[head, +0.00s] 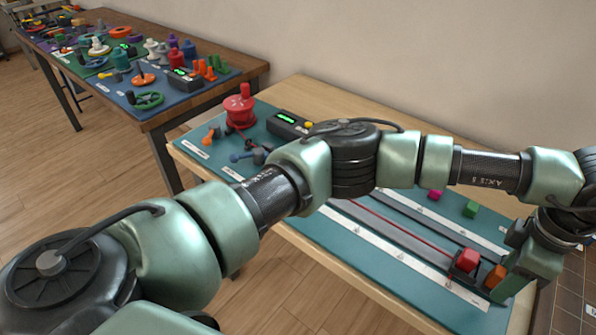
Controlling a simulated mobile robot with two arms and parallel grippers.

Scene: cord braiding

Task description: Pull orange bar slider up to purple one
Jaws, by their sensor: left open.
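An orange block (495,277) sits at the right front end of the rail board (372,240), partly hidden by my left gripper. My left gripper (505,283) comes down over this right end, with its jaws open and close beside the orange block. I cannot tell whether they touch it. A red block (467,260) sits on a dark carriage just left of the orange one. A small magenta block (435,194) and a green block (470,208) lie farther back on the teal mat. No clearly purple slider shows; my arm covers part of the rails. My right gripper is not in view.
A red spool (240,108) and a black device with a green display (288,124) stand at the back left of the mat (290,228). A second table (160,120) farther left is crowded with tools. The wall rises behind the wooden table.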

